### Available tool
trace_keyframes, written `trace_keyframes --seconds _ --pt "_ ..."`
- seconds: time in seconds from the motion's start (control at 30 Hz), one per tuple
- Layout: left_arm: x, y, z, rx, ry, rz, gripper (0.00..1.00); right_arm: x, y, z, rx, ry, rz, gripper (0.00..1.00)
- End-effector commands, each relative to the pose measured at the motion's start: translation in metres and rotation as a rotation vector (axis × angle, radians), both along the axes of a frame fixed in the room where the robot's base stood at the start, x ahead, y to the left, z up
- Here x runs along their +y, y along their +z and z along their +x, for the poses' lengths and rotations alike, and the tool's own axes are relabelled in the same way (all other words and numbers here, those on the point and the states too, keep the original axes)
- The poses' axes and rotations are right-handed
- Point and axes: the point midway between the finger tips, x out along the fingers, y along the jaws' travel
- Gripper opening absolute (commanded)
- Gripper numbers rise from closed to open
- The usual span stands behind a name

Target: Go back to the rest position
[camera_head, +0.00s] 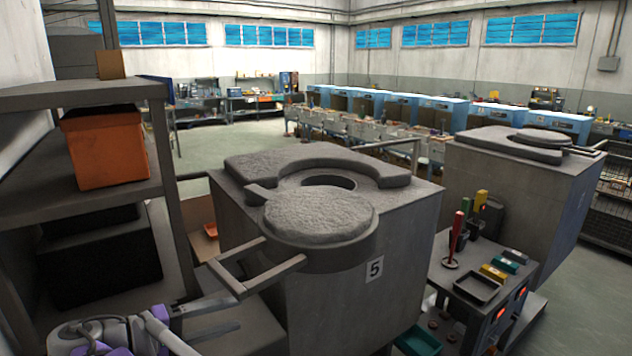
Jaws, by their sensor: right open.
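My right gripper (212,318) is at the lower left, at the end of a grey and purple arm. Its two fingers are apart with nothing seen between them. It is near the handle (240,272), a grey forked bar on the left front side of the furnace marked 5 (345,305). The furnace's round grey lid (318,215) sits toward the front, off the round opening (328,182), part of which shows behind it. I cannot tell if a fingertip touches anything. My left gripper is not in view.
A shelf rack (170,190) with an orange bin (105,148) stands close on the left. A cart (485,285) with tools and a tray stands to the right. A second furnace (520,190) is behind it. Open floor (230,155) lies beyond.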

Motion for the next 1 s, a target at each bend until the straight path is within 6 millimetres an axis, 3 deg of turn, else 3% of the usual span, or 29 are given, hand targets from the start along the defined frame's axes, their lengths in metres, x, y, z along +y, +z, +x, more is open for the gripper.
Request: trace_keyframes --seconds 0.03,0.27,0.47,0.6,0.8,1.0 --pt "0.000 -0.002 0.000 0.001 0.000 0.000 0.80 -0.032 -0.010 0.009 0.046 -0.021 0.039 0.53" --pt "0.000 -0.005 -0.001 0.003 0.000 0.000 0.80 -0.140 -0.058 0.014 0.218 -0.079 0.252 0.53" --pt "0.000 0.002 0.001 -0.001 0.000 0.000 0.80 -0.236 -0.098 -0.018 0.321 -0.139 0.505 0.53" --pt "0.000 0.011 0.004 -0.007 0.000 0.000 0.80 -0.289 -0.129 -0.059 0.340 -0.176 0.725 0.53" --pt "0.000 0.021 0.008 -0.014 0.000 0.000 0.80 -0.331 -0.170 -0.121 0.267 -0.219 1.031 0.53" --pt "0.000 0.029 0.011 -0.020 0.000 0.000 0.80 -0.347 -0.201 -0.163 0.128 -0.247 1.266 0.53"
